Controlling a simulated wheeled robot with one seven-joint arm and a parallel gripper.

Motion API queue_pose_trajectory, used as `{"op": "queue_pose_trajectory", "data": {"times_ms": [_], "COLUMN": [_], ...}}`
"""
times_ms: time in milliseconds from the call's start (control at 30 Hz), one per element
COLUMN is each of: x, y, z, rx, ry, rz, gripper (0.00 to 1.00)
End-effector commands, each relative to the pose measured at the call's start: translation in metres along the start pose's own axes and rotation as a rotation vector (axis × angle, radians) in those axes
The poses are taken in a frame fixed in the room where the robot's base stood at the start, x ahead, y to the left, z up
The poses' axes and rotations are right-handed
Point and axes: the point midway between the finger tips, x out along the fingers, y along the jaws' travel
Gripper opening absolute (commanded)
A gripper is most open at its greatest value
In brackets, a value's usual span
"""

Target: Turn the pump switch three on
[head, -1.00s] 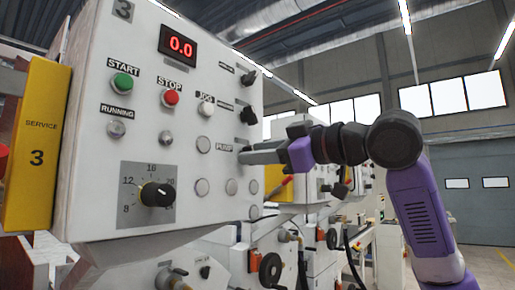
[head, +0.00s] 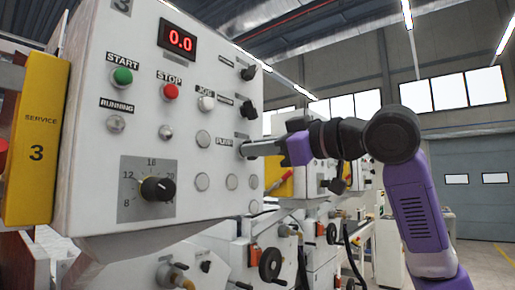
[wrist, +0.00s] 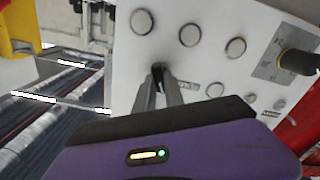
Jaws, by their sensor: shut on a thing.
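The control panel (head: 95,165) marked 3 fills the left of the head view. The pump switch (wrist: 158,72) is a small black knob beside the PUMP label (head: 224,141). My gripper (head: 245,150) reaches it from the right, its fingers at the panel face. In the wrist view the fingers (wrist: 159,84) are shut on the switch, one on each side. The fingers hide most of the knob, so I cannot tell its exact angle.
Two other black knobs (head: 249,73) (head: 248,110) sit above the pump switch. Start (head: 123,75), stop (head: 171,91) and jog (head: 206,103) buttons and a dial (head: 157,189) are to the left. Handwheels (head: 270,265) stand below; open floor lies at right.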

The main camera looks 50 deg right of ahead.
Motion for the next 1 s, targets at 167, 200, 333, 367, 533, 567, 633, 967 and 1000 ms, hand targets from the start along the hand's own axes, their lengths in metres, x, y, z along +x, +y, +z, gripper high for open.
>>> {"op": "queue_pose_trajectory", "data": {"times_ms": [167, 200, 333, 367, 533, 567, 633, 967, 1000], "x": [0.0006, 0.0007, 0.0007, 0.0008, 0.0009, 0.0008, 0.0008, 0.0006, 0.0004], "y": [-0.0006, -0.0007, -0.0001, -0.0001, 0.0006, 0.0007, 0.0009, 0.0023, 0.0028], "z": [0.0005, 0.0003, 0.0001, 0.0003, 0.0006, 0.0003, 0.0004, 0.0017, 0.0019], "rx": [0.114, 0.147, 0.265, 0.293, 0.455, 0.485, 0.549, 0.816, 0.841], "ry": [0.001, 0.001, 0.001, 0.001, 0.0, 0.001, 0.0, -0.002, -0.002], "rz": [-0.003, -0.004, -0.004, -0.004, -0.004, -0.005, -0.004, -0.003, -0.002], "gripper": [0.0, 0.0, 0.0, 0.0, 0.0, 0.0, 0.0, 0.0, 0.0]}}
